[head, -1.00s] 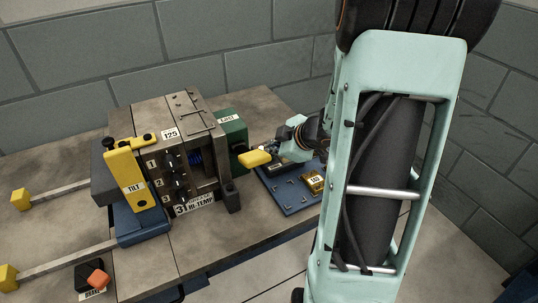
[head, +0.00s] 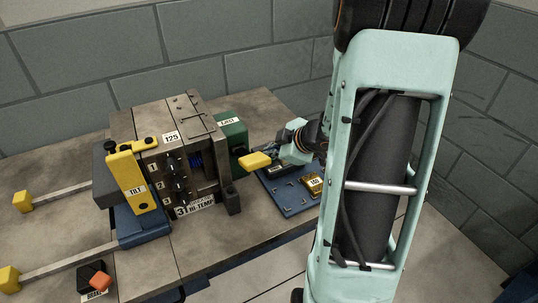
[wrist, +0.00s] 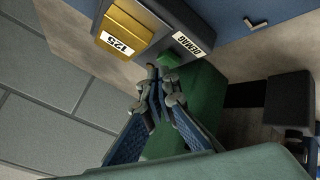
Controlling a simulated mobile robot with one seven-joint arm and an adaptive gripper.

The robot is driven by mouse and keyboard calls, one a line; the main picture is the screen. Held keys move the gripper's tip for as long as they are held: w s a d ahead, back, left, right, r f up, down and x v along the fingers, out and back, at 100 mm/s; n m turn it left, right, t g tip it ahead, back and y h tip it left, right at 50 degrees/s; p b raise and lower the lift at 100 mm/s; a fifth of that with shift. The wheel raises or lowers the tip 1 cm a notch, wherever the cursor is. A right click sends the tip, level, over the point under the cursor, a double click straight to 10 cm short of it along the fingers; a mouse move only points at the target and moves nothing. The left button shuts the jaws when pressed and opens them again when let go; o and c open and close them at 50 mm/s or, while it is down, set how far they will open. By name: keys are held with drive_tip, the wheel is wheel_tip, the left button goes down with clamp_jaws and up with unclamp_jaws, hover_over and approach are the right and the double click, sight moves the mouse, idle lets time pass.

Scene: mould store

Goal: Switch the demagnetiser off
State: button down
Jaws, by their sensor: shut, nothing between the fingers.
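The demagnetiser (wrist: 160,38) is a dark grey box with a white label reading DEMAG, upside down at the top of the wrist view. A green switch piece (wrist: 170,60) sits on its near edge. My gripper (wrist: 157,78) is shut and empty, its fingertips just beside that green piece; I cannot tell whether they touch it. In the head view my gripper (head: 296,148) is small, above the blue board right of the mould, and its fingertips are hard to make out. The switch's position cannot be read.
A yellow block labelled 125 (wrist: 126,28) adjoins the demagnetiser. In the head view a steel mould (head: 152,185) with a yellow lever (head: 131,182), a green block (head: 232,142) and a yellow handle (head: 255,161) stand left of my gripper. The blue board (head: 292,200) lies on the bench.

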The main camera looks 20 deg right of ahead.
wheel_tip(320, 180, up, 6)
drive_tip(key=p, duration=0.6)
drive_tip(key=shift+r+p, duration=0.1)
drive_tip(key=shift+p, duration=0.2)
